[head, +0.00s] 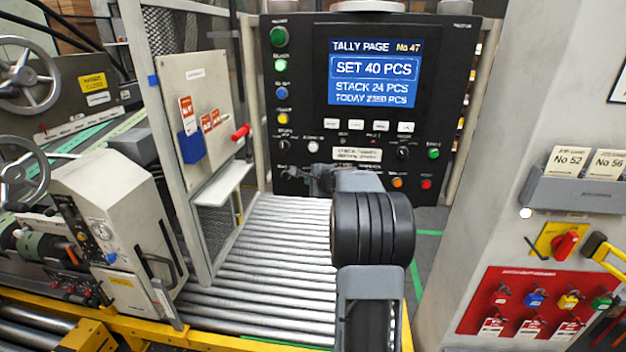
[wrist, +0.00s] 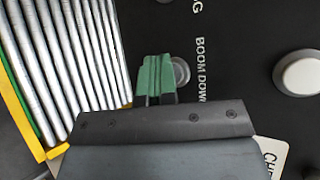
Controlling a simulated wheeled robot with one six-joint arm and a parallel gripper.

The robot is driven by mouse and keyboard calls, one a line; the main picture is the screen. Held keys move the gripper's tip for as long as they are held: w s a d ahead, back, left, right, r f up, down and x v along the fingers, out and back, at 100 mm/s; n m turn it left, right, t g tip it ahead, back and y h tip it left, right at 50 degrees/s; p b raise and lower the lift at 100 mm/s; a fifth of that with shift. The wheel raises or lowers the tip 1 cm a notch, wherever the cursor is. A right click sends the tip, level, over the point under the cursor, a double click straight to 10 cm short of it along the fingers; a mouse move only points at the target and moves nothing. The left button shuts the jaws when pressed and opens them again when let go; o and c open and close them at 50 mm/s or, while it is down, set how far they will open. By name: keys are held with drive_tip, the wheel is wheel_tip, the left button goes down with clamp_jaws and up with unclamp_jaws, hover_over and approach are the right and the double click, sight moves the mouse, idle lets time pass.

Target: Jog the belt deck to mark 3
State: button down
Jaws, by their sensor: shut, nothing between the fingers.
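A black control panel (head: 458,110) stands upright at the back, with a lit screen (head: 374,72) reading "TALLY PAGE No 47" and "SET 40 PCS". My gripper (head: 312,178) is in front of the panel's lower left. In the wrist view its green fingertips (wrist: 155,78) are shut together and empty. They overlap a round grey control (wrist: 181,72) beside the printed words "BOOM DOWN" (wrist: 201,70); contact cannot be told. A larger white button (wrist: 297,73) is to the right. A roller deck (head: 262,255) lies below the panel. No belt deck label or mark 3 is readable.
A mesh guard with a beige board (head: 207,110) stands left of the rollers, a white machine housing (head: 115,230) further left. On the right is a grey pillar (head: 500,180) with a card holder (head: 580,194) and a red lock board (head: 520,284). A yellow rail (head: 190,338) edges the rollers.

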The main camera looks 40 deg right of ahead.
drive_tip(key=shift+s+a, duration=0.1)
idle(0.3)
drive_tip(key=shift+s+a+b, duration=0.5)
drive_tip(key=shift+b, duration=0.15)
drive_tip(key=shift+s+a+b, duration=1.35)
drive_tip(key=shift+s+a, duration=0.35)
drive_tip(key=shift+s, duration=0.1)
